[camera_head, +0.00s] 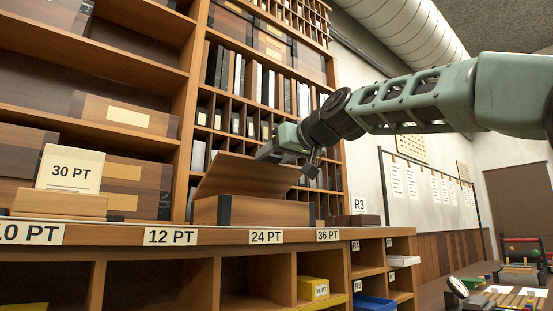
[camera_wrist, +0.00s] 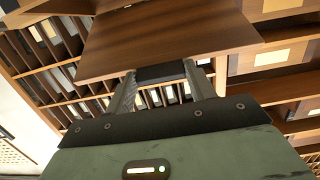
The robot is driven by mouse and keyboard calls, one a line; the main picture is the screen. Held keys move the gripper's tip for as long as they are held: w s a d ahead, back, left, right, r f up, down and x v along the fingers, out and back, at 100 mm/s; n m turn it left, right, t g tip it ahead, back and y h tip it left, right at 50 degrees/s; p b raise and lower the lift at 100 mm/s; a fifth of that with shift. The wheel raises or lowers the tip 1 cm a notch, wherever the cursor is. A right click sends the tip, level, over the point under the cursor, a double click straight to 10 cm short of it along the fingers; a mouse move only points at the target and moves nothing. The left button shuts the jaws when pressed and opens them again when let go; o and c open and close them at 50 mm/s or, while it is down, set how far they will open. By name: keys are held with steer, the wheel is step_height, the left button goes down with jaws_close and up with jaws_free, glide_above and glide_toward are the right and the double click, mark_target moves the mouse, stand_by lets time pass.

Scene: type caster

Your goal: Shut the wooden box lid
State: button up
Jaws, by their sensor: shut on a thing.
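The wooden box (camera_head: 265,211) stands on the shelf ledge above the 12 PT and 24 PT labels, with dark corner trim. Its brown lid (camera_head: 243,176) is raised and tilted, part-way open. My gripper (camera_head: 264,154) is at the lid's raised edge, its fingertips partly hidden in the head view. In the wrist view, the lid (camera_wrist: 165,35) spreads ahead of my gripper (camera_wrist: 161,72). The two fingers are shut on a dark piece at the lid's near edge. The inside of the box is hidden.
A tall wooden shelf (camera_head: 186,110) with books and boxes rises behind. A small box with a 30 PT card (camera_head: 70,168) stands to the left on the ledge. A dark low block (camera_head: 352,220) lies to the right. Open cubbies lie below.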

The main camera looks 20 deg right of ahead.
steer(key=o, duration=1.4)
steer(key=shift+s, duration=0.1)
steer(key=b+v, duration=0.6)
steer(key=v, duration=1.1)
steer(key=shift+s+d, duration=0.15)
